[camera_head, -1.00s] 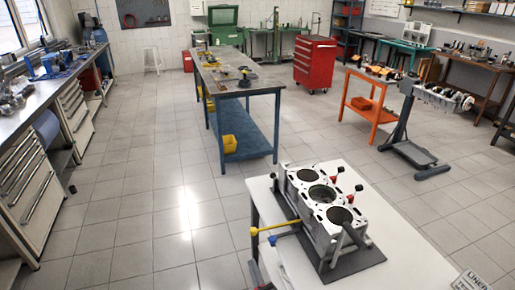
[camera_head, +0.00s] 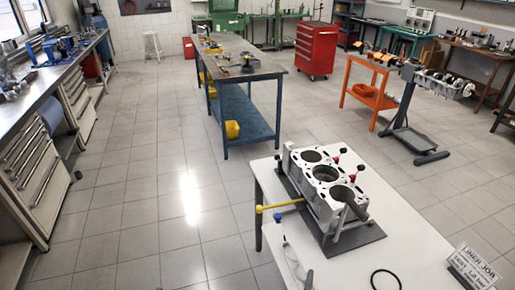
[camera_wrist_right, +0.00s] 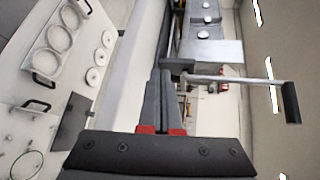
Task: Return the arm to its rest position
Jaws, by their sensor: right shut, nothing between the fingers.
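My right gripper (camera_wrist_right: 162,76) shows in the right wrist view with its two grey fingers together, red patches at their bases. Nothing is between them. They point up the picture, in front of a pale gap, close to a metal bar with a black handle (camera_wrist_right: 290,103); I cannot tell whether they touch it. In the head view I cannot clearly make out the right gripper; a small grey piece (camera_head: 309,281) at the bottom edge is too cut off to identify. My left gripper is in neither view.
An engine block (camera_head: 325,178) sits on a dark mat (camera_head: 362,241) on the white table (camera_head: 410,236). A yellow-ended rod (camera_head: 278,206), black ring (camera_head: 385,279) and sign (camera_head: 472,266) are around it. A blue workbench (camera_head: 250,141) stands behind; the tiled floor between is clear.

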